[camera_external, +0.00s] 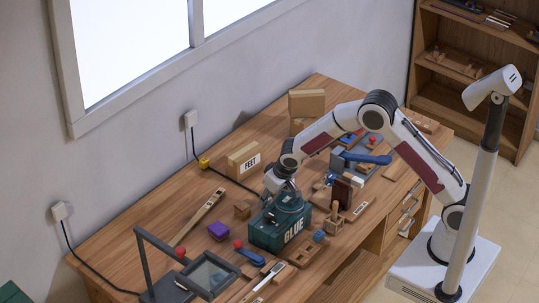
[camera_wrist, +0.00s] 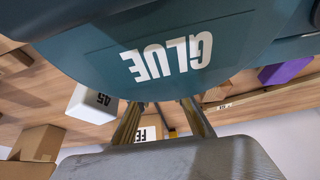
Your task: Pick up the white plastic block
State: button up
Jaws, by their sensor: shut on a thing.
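A green container marked GLUE (camera_external: 281,228) stands on the bench in the external view. My gripper (camera_external: 285,194) is down at its rounded top and shut on it; the fingertips are hard to make out. In the wrist view the GLUE container (camera_wrist: 170,45) fills the top, very close and upside down. A block with a white face marked 45 (camera_wrist: 92,103) stands on the bench at left in the wrist view, apart from the container. It is the only white block I can pick out, and I cannot make it out in the external view.
A FEET box (camera_external: 243,161) stands behind the container near the wall. A purple block (camera_external: 218,230) and a small brown block (camera_external: 242,208) lie to its left. A framed stand (camera_external: 208,274) is at the front left, and tools crowd the right.

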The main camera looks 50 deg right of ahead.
jog(key=shift+r, duration=5)
